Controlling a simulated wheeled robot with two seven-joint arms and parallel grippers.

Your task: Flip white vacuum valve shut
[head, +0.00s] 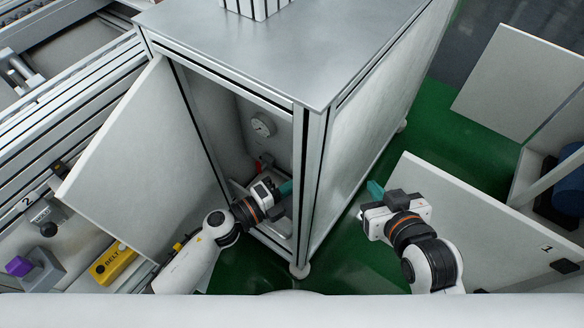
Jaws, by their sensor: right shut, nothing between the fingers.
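The cabinet (301,118) stands open at the front, with its door (135,160) swung out to the left. Inside, a round gauge (263,125) is on the back wall, and a small red part (258,166) sits below it. I cannot make out a white valve; the lower inside is partly hidden by my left arm. My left gripper (286,188) is inside the opening, with teal fingertips pointing right, near the right post; whether it is open or shut is unclear. My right gripper (375,190) is outside, right of the cabinet, shut and empty.
A yellow box marked BELT (113,262) and a purple knob (19,266) are at the lower left. A white panel marked 1 (480,220) stands right of my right arm. Green floor (450,135) is free between the cabinet and the panels.

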